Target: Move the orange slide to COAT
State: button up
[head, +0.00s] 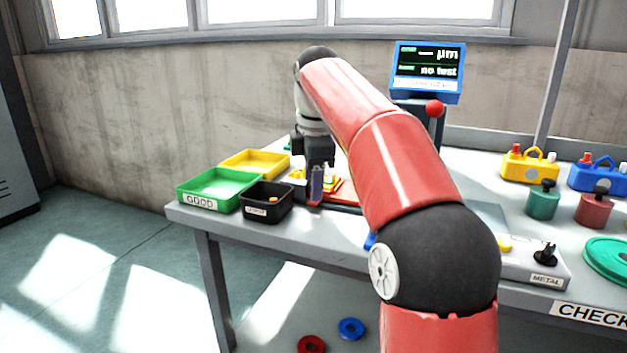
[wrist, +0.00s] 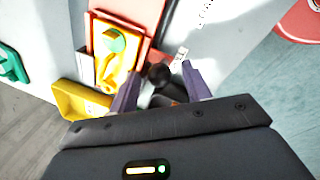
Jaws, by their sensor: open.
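My gripper (head: 316,192) is open and low over the back left of the table, by a red and yellow fixture. In the wrist view its fingers (wrist: 160,72) stand on either side of a black round knob (wrist: 158,75), with no clear contact. I cannot make out the orange slide for sure; a dark orange-brown part shows behind the knob, partly hidden by the gripper body. A small white marked label (wrist: 179,57) lies by the right finger. I cannot read COAT anywhere.
A yellow plate with a green disc (wrist: 114,40) sits beside the fingers. Green (head: 205,200), yellow (head: 237,162) and black (head: 262,214) trays stand left of the gripper. A blue-framed display (head: 428,72) stands behind. A METAL-labelled panel (head: 515,262) is at right.

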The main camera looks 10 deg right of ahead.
jog(key=shift+c, duration=0.5)
grip_shut()
jog(key=s+d, duration=0.3)
jog(key=d, duration=0.1)
jog(key=s+d, duration=0.4)
jog(key=d, duration=0.1)
jog(key=s+d+b, duration=0.1)
jog(key=s+d, duration=0.2)
jog(key=d, duration=0.2)
jog(key=shift+s, duration=0.15)
jog(key=shift+o, duration=0.5)
grip_release()
